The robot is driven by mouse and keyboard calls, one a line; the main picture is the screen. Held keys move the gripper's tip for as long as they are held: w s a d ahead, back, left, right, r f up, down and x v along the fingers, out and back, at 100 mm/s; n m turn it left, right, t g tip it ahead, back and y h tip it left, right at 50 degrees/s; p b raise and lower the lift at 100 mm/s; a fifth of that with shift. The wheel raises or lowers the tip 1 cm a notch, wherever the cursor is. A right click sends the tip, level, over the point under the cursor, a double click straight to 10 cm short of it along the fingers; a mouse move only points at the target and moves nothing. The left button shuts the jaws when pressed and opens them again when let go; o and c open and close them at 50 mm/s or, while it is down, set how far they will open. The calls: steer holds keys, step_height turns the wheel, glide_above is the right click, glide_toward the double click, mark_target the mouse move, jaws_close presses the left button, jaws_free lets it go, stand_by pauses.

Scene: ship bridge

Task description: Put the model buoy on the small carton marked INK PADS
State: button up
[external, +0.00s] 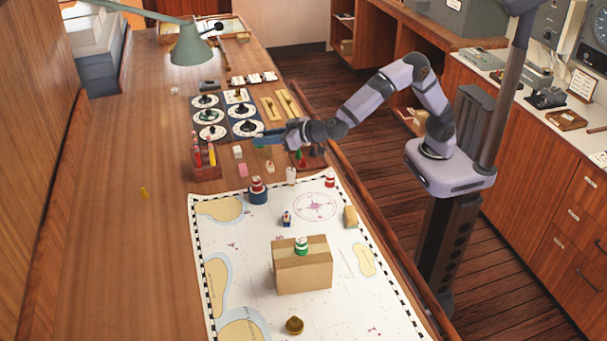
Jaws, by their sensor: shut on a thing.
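My gripper (262,138) is at the near right corner of the dark mats with round pads, pointing left. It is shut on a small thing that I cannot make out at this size. Several small buoy-like models stand on the chart: a red and white one (330,181), a red, white and blue one (257,190), and a green and white one (302,246) on top of a brown carton (303,272). A smaller tan block or carton (350,216) stands at the chart's right side. I cannot read INK PADS on any carton.
The white chart (235,270) covers the near table. A wooden holder (206,172) with red and yellow sticks stands left of my gripper. Dark mats with round pads (208,117) lie beyond it. A green lamp (192,45) overhangs the far end. The table's left side is mostly clear.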

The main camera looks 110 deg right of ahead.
steer(key=shift+s+d+r+m+g+h, duration=2.05)
steer(key=shift+d+r, duration=1.35)
steer(key=shift+d, duration=1.8)
steer(key=shift+m+y, duration=0.25)
steer(key=shift+w+f, duration=0.2)
steer(key=shift+f, duration=2.35)
steer(key=shift+w+f, duration=0.15)
steer(key=shift+f, duration=2.35)
steer(key=shift+f, duration=0.15)
steer(key=o, duration=1)
steer(key=shift+r, duration=0.2)
steer(key=b+v, duration=0.1)
steer(key=v, duration=1.1)
steer(key=shift+b, duration=0.35)
